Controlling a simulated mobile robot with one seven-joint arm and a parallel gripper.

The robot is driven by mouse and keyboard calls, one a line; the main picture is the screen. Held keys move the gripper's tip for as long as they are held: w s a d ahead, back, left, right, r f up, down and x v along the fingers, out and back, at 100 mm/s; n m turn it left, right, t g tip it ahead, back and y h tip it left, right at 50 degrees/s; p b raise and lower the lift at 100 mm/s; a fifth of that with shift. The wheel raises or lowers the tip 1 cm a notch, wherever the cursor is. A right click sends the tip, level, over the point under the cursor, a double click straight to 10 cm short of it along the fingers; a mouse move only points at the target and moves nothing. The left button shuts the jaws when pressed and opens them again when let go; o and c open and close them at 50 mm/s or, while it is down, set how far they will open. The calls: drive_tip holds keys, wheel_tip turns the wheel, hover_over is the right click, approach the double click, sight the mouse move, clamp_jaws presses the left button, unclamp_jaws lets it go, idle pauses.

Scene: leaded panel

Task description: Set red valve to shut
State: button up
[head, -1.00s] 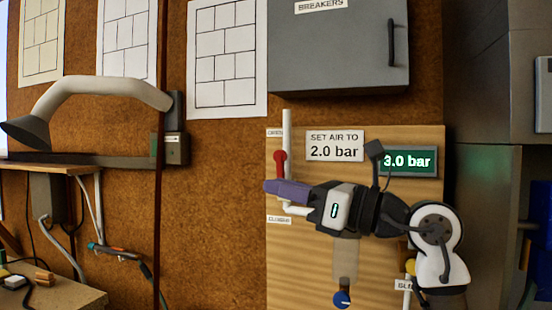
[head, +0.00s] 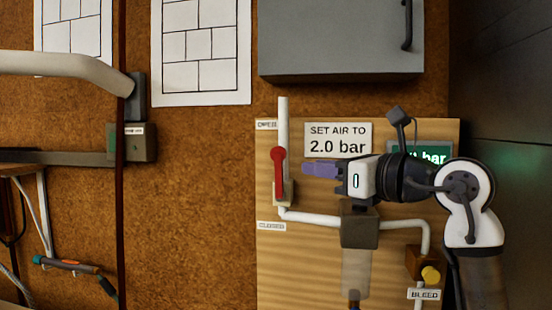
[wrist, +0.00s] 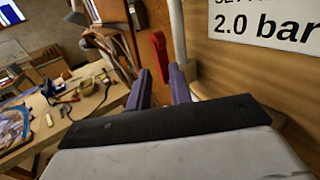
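The red valve (head: 278,165) is a red lever on the white pipe at the left of the wooden board. It points up, with its rounded end toward the OPEN label (head: 266,125); the CLOSED label (head: 271,226) is lower down. My gripper (head: 307,170) has purple fingers pointing left, and in the head view their tips are just right of the lever. In the wrist view my gripper (wrist: 160,88) has its fingers apart with nothing between them. The red lever (wrist: 160,55) shows beyond the gap, apparently not touched.
A sign (head: 338,140) reads 2.0 bar; my arm partly covers the green pressure display (head: 436,156). A regulator with a clear bowl (head: 356,270) and a yellow bleed knob (head: 430,275) are below my arm. A grey cabinet (head: 335,40) hangs above.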

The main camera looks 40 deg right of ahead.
drive_tip(key=p, duration=0.3)
hover_over(278, 201)
drive_tip(key=shift+w+d, duration=0.15)
clamp_jaws()
